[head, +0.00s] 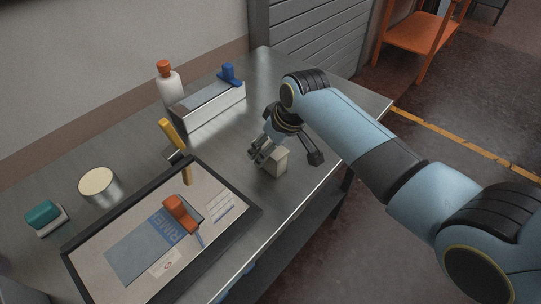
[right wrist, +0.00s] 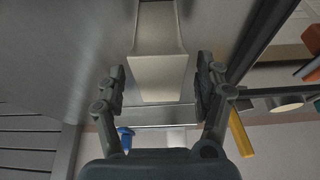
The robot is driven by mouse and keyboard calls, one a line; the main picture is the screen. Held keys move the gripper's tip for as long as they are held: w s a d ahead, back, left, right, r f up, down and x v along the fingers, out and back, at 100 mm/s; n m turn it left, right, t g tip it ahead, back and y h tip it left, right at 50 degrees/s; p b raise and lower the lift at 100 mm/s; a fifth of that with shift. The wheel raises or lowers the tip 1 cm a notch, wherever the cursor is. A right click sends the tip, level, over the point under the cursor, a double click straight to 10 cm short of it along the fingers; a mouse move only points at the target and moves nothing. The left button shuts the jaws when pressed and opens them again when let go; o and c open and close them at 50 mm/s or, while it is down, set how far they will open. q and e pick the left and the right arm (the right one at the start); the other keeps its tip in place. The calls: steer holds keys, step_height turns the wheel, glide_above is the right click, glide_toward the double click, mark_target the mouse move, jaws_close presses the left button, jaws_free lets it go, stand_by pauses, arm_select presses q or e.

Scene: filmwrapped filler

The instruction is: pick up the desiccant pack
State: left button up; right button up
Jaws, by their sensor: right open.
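The desiccant pack appears to be the small pale beige block (head: 276,163) standing on the metal table near its front right edge. In the right wrist view the pale pack (right wrist: 158,72) shows large between the two fingers. My right gripper (head: 286,156) reaches down over the pack from the right. Its fingers are spread open, one on either side of the pack, with gaps visible in the right wrist view (right wrist: 160,84). The gripper partly hides the top of the pack in the head view. My left gripper is out of view.
A black-rimmed tray (head: 232,222) holds an orange-handled tool (head: 180,213) and flat items. Behind it are a yellow-handled tool (head: 170,135), a grey dispenser (head: 212,104) with a blue knob, an orange-capped bottle (head: 169,84), a round tin (head: 98,184) and a teal item (head: 43,214).

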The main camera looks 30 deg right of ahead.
steer(key=c, duration=1.4)
steer(key=shift+r, duration=0.1)
